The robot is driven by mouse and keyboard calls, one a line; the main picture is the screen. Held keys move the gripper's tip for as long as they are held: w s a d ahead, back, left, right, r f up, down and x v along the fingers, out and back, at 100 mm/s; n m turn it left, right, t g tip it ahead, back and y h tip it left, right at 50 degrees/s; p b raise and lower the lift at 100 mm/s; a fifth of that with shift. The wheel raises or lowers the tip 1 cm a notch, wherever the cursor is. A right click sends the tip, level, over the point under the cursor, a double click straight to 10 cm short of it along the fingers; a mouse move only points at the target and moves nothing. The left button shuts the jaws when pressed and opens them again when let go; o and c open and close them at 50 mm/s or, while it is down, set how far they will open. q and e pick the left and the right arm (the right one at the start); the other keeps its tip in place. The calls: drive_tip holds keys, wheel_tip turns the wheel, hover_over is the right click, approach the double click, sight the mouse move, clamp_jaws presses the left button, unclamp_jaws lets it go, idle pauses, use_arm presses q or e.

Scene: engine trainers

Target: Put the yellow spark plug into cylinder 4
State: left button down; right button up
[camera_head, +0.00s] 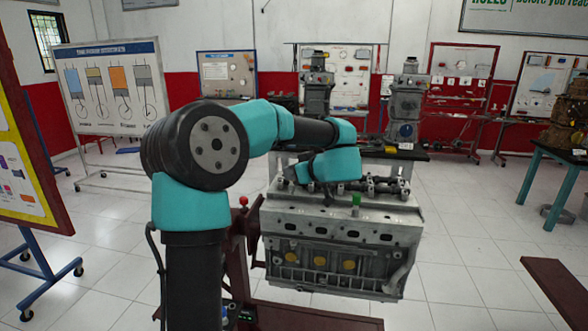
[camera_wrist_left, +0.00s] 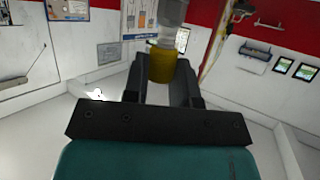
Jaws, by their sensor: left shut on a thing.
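My left gripper (camera_head: 291,173) is in the head view above the left end of the grey engine block (camera_head: 330,219), partly hidden by my own wrist. In the left wrist view its fingers (camera_wrist_left: 165,78) are shut on the yellow spark plug (camera_wrist_left: 161,64). The plug's yellow part is between the fingers, and its grey-white part reaches beyond them to the top edge. The plug cannot be made out in the head view. A row of dark holes shows along the engine's front; which one is cylinder 4 cannot be told. My right gripper is not in view.
A small green piece (camera_head: 356,200) stands upright on the engine's top. A shaft with lobes (camera_head: 385,187) runs along the engine's back. A red stand (camera_head: 244,245) holds the engine's left side. A dark table (camera_head: 405,153) with machines is behind.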

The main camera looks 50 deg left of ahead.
sight(294, 189)
use_arm(q)
drive_tip(key=shift+f, duration=2.05)
drive_tip(key=shift+f, duration=0.85)
drive_tip(key=c, duration=0.8)
unclamp_jaws()
drive_tip(key=shift+c, duration=0.2)
drive_tip(key=v, duration=1.7)
drive_tip(key=shift+d+r, duration=0.15)
drive_tip(key=shift+d, duration=0.05)
